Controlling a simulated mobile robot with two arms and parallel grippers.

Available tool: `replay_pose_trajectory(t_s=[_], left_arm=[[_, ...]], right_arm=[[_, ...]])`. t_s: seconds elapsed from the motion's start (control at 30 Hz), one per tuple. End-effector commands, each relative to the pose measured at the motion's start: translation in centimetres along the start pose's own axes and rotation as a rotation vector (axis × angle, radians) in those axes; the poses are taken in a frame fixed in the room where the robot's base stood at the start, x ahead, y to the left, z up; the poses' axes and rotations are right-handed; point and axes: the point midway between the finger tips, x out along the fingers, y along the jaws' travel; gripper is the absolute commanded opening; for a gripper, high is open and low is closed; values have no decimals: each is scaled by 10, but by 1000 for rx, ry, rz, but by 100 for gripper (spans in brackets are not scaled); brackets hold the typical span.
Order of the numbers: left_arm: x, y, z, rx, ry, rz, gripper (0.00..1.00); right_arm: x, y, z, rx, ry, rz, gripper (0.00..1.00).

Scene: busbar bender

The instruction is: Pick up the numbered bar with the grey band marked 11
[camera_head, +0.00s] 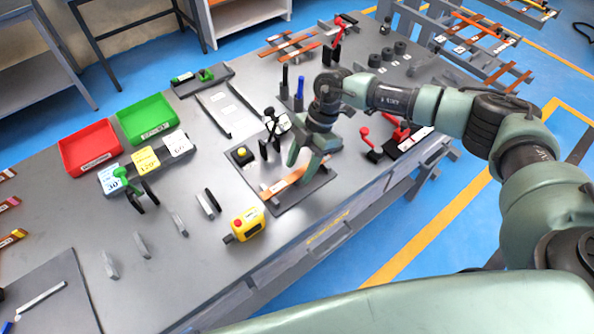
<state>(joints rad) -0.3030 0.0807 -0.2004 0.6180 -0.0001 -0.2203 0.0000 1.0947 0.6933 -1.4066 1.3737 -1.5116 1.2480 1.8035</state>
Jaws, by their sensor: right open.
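My right gripper (311,165) is over the grey bench, its fingers spread and pointing down at a copper-coloured bar (284,185). The bar lies on a dark grey plate (302,195), with a pale mark near its left end. The fingers hide part of the bar, and I cannot tell whether they touch it. No band or number 11 is legible on it. Other banded bars lie at the left edge, such as one with a yellow band (12,238), and on a rack (492,60) at upper right. Their numbers are too small to read. My left gripper is not in view.
Red (90,148) and green (146,118) bins stand at left. The bench front left of the yellow device has clear patches.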

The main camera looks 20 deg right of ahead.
Motion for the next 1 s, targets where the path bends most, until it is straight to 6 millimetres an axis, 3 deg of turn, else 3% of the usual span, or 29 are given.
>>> replay_pose_trajectory(t_s=[0.17,0.33,0.77,1.0], left_arm=[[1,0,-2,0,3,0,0],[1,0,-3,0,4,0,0],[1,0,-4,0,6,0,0],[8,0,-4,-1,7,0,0]], right_arm=[[0,0,0,0,0,0,45],[0,0,0,0,0,0,0],[-3,1,-1,-1,1,3,0],[-28,2,-11,-4,1,5,0]])
